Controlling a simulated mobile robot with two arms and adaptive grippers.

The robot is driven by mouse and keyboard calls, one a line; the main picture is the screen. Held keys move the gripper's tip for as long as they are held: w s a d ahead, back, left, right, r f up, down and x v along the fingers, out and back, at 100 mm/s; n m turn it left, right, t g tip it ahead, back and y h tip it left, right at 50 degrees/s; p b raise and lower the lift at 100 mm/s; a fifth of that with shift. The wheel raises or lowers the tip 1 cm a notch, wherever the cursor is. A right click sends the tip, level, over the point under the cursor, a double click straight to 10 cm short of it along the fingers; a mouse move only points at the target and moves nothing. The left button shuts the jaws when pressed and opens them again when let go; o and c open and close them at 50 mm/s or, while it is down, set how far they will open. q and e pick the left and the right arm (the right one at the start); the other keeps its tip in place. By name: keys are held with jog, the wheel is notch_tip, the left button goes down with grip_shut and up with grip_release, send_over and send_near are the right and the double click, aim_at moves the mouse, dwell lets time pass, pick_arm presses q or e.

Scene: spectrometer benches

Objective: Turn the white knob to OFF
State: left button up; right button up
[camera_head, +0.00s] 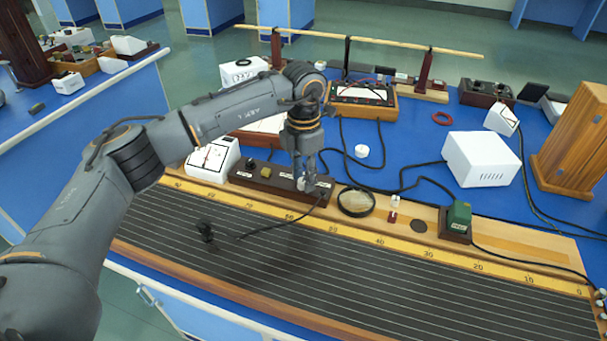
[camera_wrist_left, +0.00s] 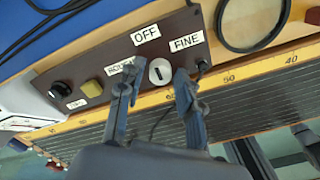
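The white knob (camera_wrist_left: 160,71) sits on a dark brown control box (camera_wrist_left: 100,55), with a short dark mark on its face. Around it are the labels OFF (camera_wrist_left: 146,34), FINE (camera_wrist_left: 186,42) and a partly covered one reading like ROUGH (camera_wrist_left: 120,67). I cannot tell exactly which label the mark points to. My left gripper (camera_wrist_left: 157,80) is open, one finger on each side of the knob in the wrist view, with visible gaps. In the head view my left gripper (camera_head: 307,184) points down at the right part of the box (camera_head: 240,177) and partly hides the knob. My right gripper is not in view.
The box also carries a black knob (camera_wrist_left: 57,90) and a yellow button (camera_wrist_left: 92,88). A magnifying lens (camera_head: 356,202) lies just right of it. A yellow ruler (camera_head: 400,240) and dark ruled board (camera_head: 300,265) lie in front. A thin black cable crosses the board.

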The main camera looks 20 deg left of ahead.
pick_arm(q)
jog(key=shift+o, duration=0.2)
notch_tip(320, 180, up, 12)
dwell(0.6)
